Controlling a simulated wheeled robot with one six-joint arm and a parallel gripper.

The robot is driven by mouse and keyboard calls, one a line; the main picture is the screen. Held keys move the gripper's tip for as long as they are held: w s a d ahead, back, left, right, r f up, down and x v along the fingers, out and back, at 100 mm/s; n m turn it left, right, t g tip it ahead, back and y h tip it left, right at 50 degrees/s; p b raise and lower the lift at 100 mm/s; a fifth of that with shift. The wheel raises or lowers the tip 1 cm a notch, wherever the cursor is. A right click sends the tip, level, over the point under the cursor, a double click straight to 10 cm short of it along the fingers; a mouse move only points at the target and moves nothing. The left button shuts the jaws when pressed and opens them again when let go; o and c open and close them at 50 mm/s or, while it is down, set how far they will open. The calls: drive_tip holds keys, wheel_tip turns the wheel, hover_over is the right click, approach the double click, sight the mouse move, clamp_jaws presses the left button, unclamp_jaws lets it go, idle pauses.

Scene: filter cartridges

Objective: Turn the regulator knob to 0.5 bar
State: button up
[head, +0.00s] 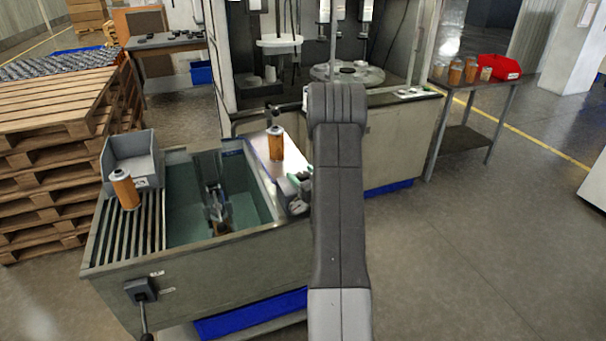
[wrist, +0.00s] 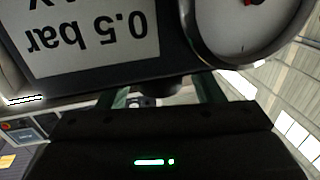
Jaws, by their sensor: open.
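In the wrist view, upside down, a white label (wrist: 92,38) reads "0.5 bar" on a dark panel. A round pressure gauge (wrist: 245,30) with a small red mark sits beside it. A dark regulator knob (wrist: 158,87) projects from the panel edge. My gripper (wrist: 163,94) is open, its green-tinted fingers on either side of the knob and apart from each other. Whether they touch it I cannot tell. In the head view the gauge (head: 299,205) shows at the tank's right edge, and my arm hides most of the regulator. The knob's setting is unreadable.
A grey tank (head: 185,275) with slatted top stands in front, with an orange cartridge (head: 124,188) and a grey bin (head: 132,152) on it. Another cartridge (head: 276,144) stands on a pale board near the regulator.

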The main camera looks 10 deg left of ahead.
drive_tip(key=c, duration=1)
drive_tip(key=shift+o, duration=0.2)
